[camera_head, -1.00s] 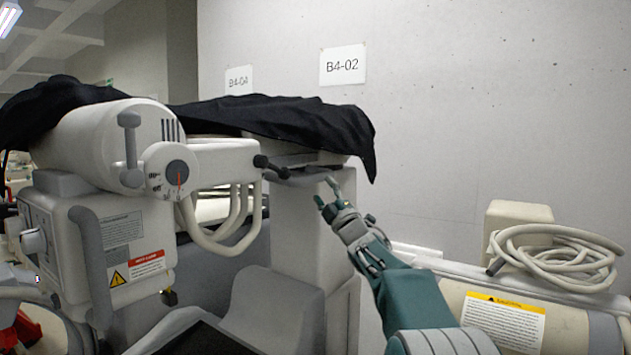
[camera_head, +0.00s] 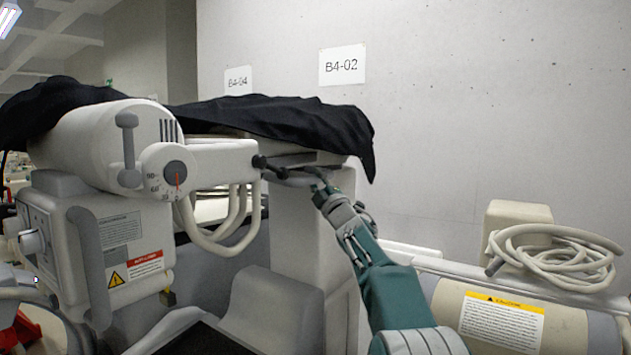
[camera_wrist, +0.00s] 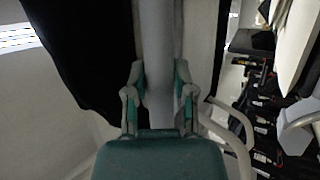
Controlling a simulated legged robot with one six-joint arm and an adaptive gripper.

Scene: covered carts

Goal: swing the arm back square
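A white cart arm (camera_head: 222,158) runs right from a drum-shaped head with a grey dial (camera_head: 175,174) in the head view. The dial has a red pointer pointing roughly straight down and a scale with 90 and 60 legible. A dark handle (camera_head: 283,172) sits at the arm's right end. My gripper (camera_head: 318,184) is at the handle's right end, its tips partly hidden against it. In the wrist view my gripper (camera_wrist: 160,72) has its fingers apart on either side of a grey bar (camera_wrist: 157,40). Firm contact with the bar is not clear.
A black cover (camera_head: 280,120) drapes over the cart behind the handle. At right stands another cart with a coiled pale hose (camera_head: 555,258) and a yellow caution label (camera_head: 500,318). A concrete wall (camera_head: 480,110) stands behind.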

